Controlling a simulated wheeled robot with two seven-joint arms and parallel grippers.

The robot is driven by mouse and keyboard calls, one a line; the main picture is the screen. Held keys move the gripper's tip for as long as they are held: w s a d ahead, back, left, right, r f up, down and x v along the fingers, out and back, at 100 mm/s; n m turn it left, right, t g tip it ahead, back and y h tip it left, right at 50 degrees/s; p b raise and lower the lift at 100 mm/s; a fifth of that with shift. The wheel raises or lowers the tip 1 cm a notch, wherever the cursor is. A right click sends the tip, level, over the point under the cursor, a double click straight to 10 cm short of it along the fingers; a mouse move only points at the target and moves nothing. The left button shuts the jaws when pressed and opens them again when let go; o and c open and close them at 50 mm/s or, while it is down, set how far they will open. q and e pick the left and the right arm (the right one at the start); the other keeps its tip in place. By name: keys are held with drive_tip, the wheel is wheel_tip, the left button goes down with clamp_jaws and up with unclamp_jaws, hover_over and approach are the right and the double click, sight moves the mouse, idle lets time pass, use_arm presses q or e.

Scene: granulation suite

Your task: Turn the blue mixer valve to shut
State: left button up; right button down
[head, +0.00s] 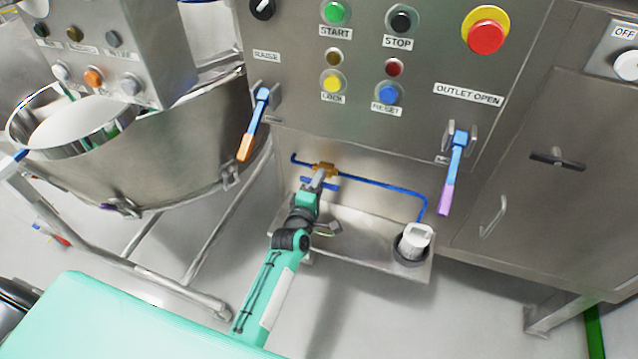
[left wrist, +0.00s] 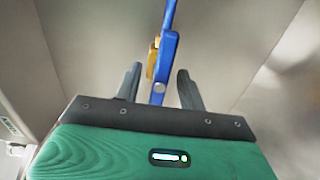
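A brass valve body (head: 325,168) sits on a thin blue pipe (head: 375,185) below the control panel. A short blue handle (head: 332,186) shows just below the body, roughly along the pipe; my gripper hides part of it. My left gripper (head: 318,177) reaches up to this valve from the front. In the left wrist view, the blue handle (left wrist: 166,55) stands between the two open fingers (left wrist: 158,86), with a gap on each side. The brass part (left wrist: 152,60) shows beside it. My right gripper is in neither view.
Two blue panel levers hang above, one with an orange tip (head: 254,124) and one with a purple tip (head: 453,170). A white-capped fitting (head: 414,240) stands on the steel tray (head: 375,258) at right. A steel bowl (head: 185,150) stands at left.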

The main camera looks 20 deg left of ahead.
use_arm(q)
drive_tip(key=shift+w, duration=0.1)
clamp_jaws()
idle(0.3)
drive_tip(key=m+p, duration=0.4)
drive_tip(key=m, duration=0.2)
drive_tip(key=shift+r, duration=0.1)
drive_tip(key=m+p, duration=0.3)
drive_tip(key=m, duration=0.8)
drive_tip(key=shift+p, duration=0.4)
drive_tip(key=shift+m, duration=0.4)
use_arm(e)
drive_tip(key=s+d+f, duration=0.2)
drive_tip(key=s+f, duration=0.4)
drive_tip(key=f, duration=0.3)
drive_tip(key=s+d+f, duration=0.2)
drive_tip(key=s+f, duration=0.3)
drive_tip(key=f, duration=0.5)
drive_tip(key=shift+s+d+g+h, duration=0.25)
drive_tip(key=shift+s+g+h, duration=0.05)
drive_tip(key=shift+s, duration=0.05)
use_arm(q)
drive_tip(key=shift+f, duration=0.2)
